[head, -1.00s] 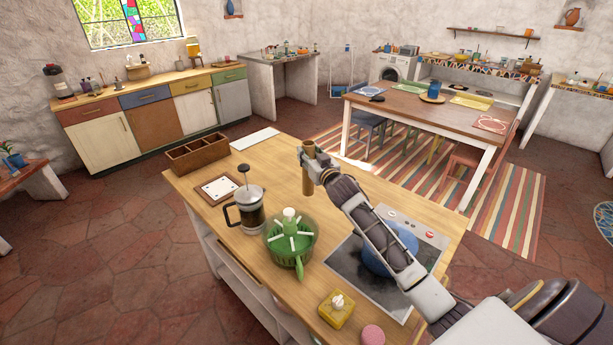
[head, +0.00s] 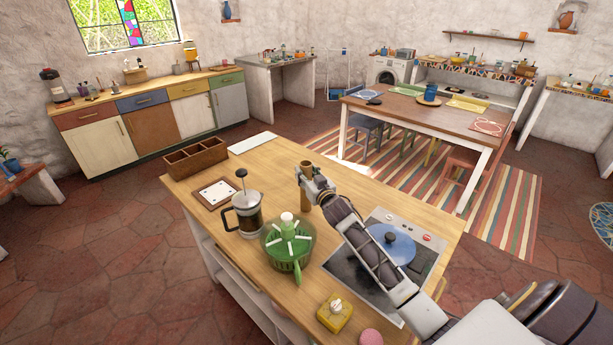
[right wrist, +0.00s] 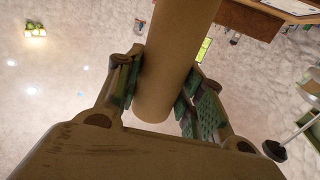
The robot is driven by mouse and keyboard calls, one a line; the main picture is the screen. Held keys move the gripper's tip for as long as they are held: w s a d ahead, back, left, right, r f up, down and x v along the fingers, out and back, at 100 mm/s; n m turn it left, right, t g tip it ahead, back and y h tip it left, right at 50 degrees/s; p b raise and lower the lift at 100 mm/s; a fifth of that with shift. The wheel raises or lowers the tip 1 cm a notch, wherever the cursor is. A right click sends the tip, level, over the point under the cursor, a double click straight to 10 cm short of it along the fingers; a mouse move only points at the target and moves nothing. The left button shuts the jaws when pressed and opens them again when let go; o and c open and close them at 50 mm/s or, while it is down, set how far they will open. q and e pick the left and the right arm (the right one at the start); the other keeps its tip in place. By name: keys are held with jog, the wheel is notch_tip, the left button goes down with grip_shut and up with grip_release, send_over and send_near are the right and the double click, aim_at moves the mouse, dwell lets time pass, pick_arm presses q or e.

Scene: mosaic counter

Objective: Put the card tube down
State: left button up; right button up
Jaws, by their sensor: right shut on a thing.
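The brown card tube (head: 306,198) stands upright at the middle of the wooden counter (head: 268,172) in the head view. My right gripper (head: 308,180) is shut on it from the right side. In the right wrist view, the tube (right wrist: 178,55) runs between the two green-padded fingers (right wrist: 165,95), with one end near the palm. The tube's lower end is at or just above the counter top; I cannot tell whether it touches. My left gripper is not in view.
Left of the tube stand a French press (head: 246,213) and a green bowl-like spinner (head: 287,245). Bare wood surrounds the tube.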

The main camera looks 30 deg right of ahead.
jog(key=shift+f, duration=0.65)
jog(key=o, duration=0.8)
jog(key=shift+c, duration=0.2)
jog(key=shift+r, duration=0.2)
jog(key=shift+s+f, duration=0.15)
jog(key=shift+s, duration=0.6)
jog(key=s+b, duration=0.1)
jog(key=s, duration=0.9)
jog(key=shift+s+a+b, duration=0.25)
jog(key=shift+a+b, duration=0.1)
jog(key=shift+o, duration=0.5)
